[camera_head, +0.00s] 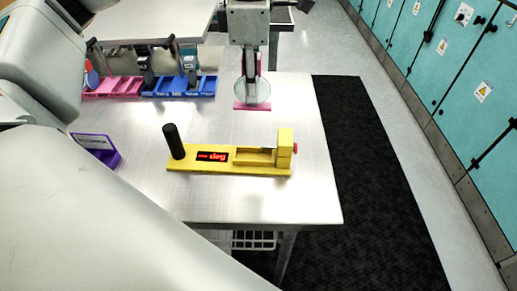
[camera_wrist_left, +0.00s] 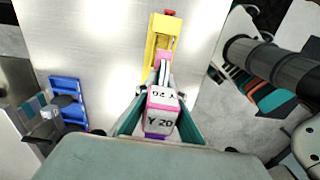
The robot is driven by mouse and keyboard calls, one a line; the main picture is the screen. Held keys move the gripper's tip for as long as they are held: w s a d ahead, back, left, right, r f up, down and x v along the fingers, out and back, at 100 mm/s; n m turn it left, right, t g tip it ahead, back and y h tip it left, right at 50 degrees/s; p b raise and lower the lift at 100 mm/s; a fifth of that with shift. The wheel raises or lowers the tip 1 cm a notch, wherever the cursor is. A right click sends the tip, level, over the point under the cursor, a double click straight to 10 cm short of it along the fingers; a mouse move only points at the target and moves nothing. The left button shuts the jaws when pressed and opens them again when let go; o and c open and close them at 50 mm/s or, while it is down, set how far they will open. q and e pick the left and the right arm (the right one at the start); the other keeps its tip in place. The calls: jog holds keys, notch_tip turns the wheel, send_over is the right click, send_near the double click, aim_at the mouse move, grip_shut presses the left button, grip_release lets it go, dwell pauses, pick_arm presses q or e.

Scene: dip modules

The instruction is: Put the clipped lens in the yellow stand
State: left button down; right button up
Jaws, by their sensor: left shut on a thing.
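The clipped lens (camera_head: 255,91) is a clear round disc with pink parts, held below my left gripper (camera_head: 250,72). In the left wrist view, my left gripper (camera_wrist_left: 158,105) is shut on its clip (camera_wrist_left: 162,97), a pink and white block marked "Y 20". The lens shows nearly edge-on there. The yellow stand (camera_head: 221,165) lies on the table in front of the lens, with a black post, a red "deg" display and a raised block with a red knob at its right end. It also shows beyond the clip in the left wrist view (camera_wrist_left: 151,63). My right gripper is out of view.
The metal table (camera_head: 300,195) has bare room right of the stand. A blue tray (camera_head: 180,93) and a pink tray (camera_head: 100,94) stand at the back left. A purple holder (camera_head: 114,160) is left of the stand. Teal cabinets (camera_head: 455,60) line the right wall.

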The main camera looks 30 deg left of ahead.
aim_at(253, 106)
pick_arm(q)
notch_tip(253, 106, down, 17)
jog(key=shift+r, duration=0.1)
dwell(0.4)
jog(key=shift+f, duration=0.25)
jog(key=c, duration=2.1)
grip_release()
jog(key=shift+c, duration=0.2)
notch_tip(253, 106, up, 12)
jog(key=shift+r, duration=0.25)
